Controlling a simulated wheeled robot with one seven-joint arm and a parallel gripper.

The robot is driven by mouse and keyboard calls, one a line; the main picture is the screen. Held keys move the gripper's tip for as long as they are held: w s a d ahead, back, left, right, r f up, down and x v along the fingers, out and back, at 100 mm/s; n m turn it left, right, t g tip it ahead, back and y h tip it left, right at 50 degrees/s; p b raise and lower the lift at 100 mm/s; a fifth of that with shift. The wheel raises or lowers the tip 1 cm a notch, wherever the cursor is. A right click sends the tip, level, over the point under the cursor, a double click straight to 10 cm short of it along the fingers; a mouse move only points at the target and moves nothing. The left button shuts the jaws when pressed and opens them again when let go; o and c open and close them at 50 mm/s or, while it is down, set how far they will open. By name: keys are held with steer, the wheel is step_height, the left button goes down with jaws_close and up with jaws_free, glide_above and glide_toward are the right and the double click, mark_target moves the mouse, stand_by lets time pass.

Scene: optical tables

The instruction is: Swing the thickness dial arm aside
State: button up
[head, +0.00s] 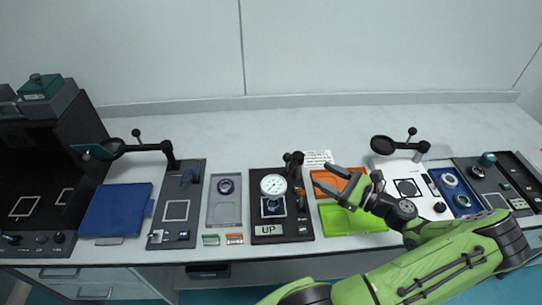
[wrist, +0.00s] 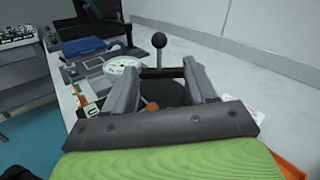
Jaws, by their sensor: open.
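The thickness dial (head: 274,185) has a round white face and stands over a dark base plate (head: 267,215) marked UP. Its black arm (head: 293,168) runs back to a dark post at the plate's far right. My gripper (head: 321,177) is open and empty, to the right of the dial, with its fingers pointing left toward it. In the wrist view, a black ball knob on a thin stem (wrist: 159,41) shows between and beyond my open fingers (wrist: 158,70). The white dial (wrist: 122,65) is beyond the left finger, partly hidden. No contact with the arm is visible.
An orange tray (head: 338,181) and a green tray (head: 350,218) lie under and beside my gripper. A grey tray (head: 225,200) is left of the dial plate. Magnifiers on stands (head: 112,147) (head: 384,145) stand at both sides. The bench's back strip is mostly clear.

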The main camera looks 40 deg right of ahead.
steer(key=b+x, duration=0.1)
steer(key=x, duration=1.4)
steer(key=shift+w+a, duration=0.1)
steer(key=shift+a, duration=0.05)
steer(key=shift+c, duration=0.3)
jaws_close()
